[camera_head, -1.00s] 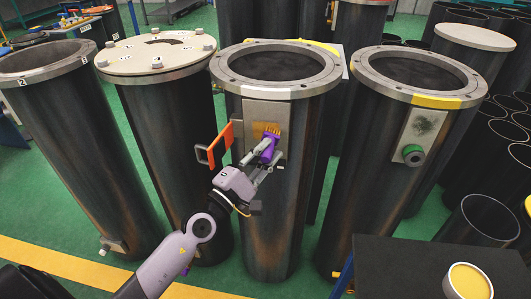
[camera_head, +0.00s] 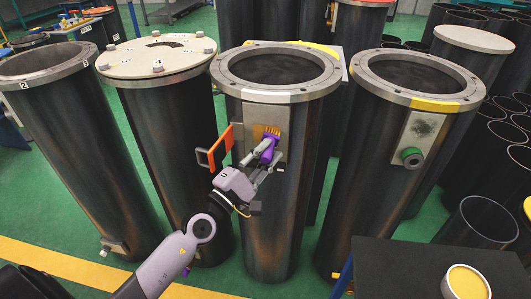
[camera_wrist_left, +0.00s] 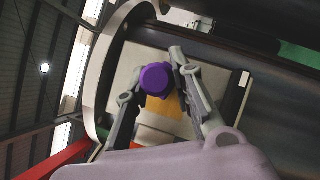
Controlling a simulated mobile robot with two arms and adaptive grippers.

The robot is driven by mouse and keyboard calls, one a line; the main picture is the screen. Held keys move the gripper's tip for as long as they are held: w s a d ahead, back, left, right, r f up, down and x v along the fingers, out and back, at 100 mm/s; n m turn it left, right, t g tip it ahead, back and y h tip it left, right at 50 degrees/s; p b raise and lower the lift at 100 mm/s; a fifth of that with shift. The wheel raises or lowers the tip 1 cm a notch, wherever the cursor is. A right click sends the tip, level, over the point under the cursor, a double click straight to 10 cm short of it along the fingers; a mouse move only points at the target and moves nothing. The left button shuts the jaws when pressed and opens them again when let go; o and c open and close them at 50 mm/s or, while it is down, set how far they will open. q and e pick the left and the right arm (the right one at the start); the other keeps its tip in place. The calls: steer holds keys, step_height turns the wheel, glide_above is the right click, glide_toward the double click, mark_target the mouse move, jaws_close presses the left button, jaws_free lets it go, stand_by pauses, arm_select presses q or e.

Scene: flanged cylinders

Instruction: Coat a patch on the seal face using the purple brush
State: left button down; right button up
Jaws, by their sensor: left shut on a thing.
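My left gripper (camera_head: 262,158) is shut on the purple brush (camera_head: 267,149), in front of the third cylinder from the left. The brush's purple handle end shows between the fingers in the left wrist view (camera_wrist_left: 154,80). The seal face is a pale square plate (camera_head: 281,112) high on that cylinder, below its flange. A yellow-orange patch (camera_head: 271,130) shows on the plate just above the brush; it also shows in the wrist view (camera_wrist_left: 163,106). The brush's bristles are hard to tell apart from this patch. My right gripper does not show.
An orange bracket (camera_head: 220,146) sticks out left of the plate, close to my left gripper. A green-ringed knob (camera_head: 412,157) sits on the right cylinder's plate. An open yellow tin (camera_head: 467,282) stands on the dark table (camera_head: 395,262) at lower right.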

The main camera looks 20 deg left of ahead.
arm_select(q)
step_height(320, 180, down, 4)
steer(key=b, duration=0.3)
steer(key=shift+f, duration=0.1)
steer(key=shift+s, duration=0.15)
steer(key=shift+s+d, duration=0.25)
steer(key=shift+s, duration=0.7)
steer(key=shift+s+d, duration=0.3)
steer(key=shift+s, duration=0.6)
steer(key=shift+s+d, duration=0.25)
steer(key=shift+s, duration=0.7)
steer(key=s, duration=0.3)
steer(key=shift+d, duration=0.35)
